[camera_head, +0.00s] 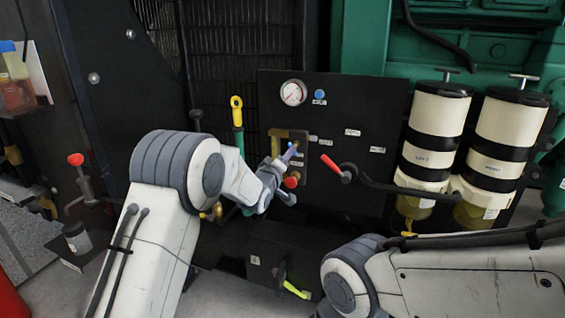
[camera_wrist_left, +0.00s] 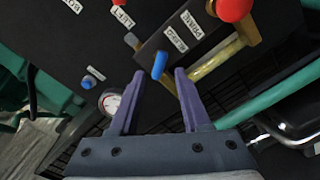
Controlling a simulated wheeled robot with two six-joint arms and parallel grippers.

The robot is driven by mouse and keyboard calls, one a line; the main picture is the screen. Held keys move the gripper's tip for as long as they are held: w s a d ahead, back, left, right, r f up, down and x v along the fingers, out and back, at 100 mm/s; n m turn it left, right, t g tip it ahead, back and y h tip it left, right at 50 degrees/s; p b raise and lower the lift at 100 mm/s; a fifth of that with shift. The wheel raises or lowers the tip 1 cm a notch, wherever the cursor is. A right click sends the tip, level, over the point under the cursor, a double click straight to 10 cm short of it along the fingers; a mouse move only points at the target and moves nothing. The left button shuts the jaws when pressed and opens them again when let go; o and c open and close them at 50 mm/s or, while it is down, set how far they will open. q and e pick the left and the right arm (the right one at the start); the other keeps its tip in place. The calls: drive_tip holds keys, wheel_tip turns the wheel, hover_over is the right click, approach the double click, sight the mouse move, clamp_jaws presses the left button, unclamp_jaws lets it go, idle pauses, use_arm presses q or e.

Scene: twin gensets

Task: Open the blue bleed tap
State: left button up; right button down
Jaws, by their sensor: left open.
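The blue bleed tap (camera_wrist_left: 159,65) shows in the left wrist view as a small blue lever on a dark plate with white labels. My left gripper (camera_wrist_left: 160,76) is open, its two purple fingers on either side of the tap's near end. I cannot tell whether a finger touches it. In the head view my left gripper (camera_head: 282,174) is at the brass-edged block on the black panel, and largely hides the tap there. My right gripper is out of view; only part of that arm shows at the lower right.
A red knob (camera_head: 291,182) sits close below the gripper. A red-handled lever (camera_head: 336,168) sticks out to the right. A yellow-ringed dipstick (camera_head: 237,112) stands to the left. The panel (camera_head: 350,105) carries a gauge (camera_head: 293,92) and a blue button (camera_head: 320,94). Two filters (camera_head: 440,115) stand right.

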use_arm(q)
drive_tip(key=shift+v, duration=1.95)
